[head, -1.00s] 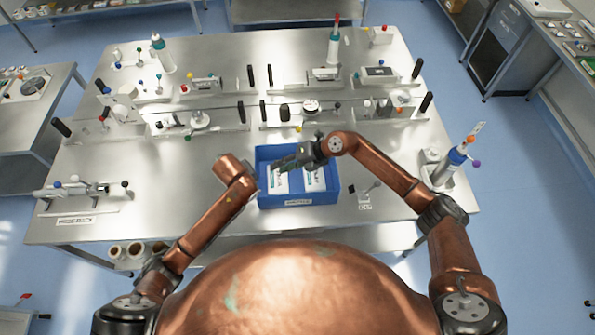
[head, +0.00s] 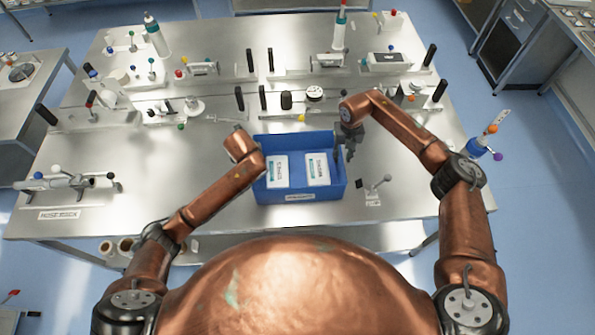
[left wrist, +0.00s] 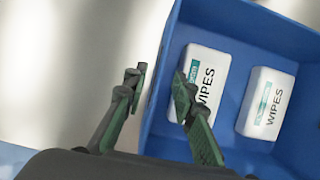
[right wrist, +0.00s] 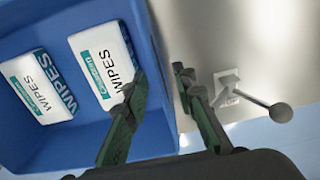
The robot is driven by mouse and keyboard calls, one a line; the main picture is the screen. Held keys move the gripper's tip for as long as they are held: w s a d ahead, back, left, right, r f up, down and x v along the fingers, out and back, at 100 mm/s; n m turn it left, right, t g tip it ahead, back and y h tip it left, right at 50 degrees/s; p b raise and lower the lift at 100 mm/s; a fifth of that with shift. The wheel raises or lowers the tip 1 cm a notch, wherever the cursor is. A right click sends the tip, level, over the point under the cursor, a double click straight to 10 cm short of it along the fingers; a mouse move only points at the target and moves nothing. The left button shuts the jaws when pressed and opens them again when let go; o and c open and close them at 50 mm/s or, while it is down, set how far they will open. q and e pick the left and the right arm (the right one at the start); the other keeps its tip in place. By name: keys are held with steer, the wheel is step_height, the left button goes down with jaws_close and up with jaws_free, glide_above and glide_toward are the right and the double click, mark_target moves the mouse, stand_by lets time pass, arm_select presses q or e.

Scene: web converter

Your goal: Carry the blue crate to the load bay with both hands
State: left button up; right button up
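The blue crate (head: 325,192) sits on the steel table with two white packs of wipes inside, (head: 278,172) and (head: 317,170). In the left wrist view my left gripper (left wrist: 160,85) is open, with one finger outside and one inside the crate's left wall (left wrist: 163,70). In the head view the left arm hides most of that gripper. In the right wrist view my right gripper (right wrist: 160,85) is open, with one finger inside and one outside the right wall (right wrist: 158,60). Neither gripper is visibly closed on its wall. No marked load bay is identifiable.
A small stand with a ball-tipped lever (head: 378,188) stands close to the crate's right; it also shows in the right wrist view (right wrist: 240,95). Several fixtures line the table behind (head: 285,100). A labelled roller fixture (head: 70,183) is at left. Bare table lies left of the crate.

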mark_target(338, 172)
arm_select(q)
steer(key=shift+s+r, duration=0.1)
arm_select(e)
steer(key=shift+s+r, duration=0.1)
steer(key=shift+s, duration=0.05)
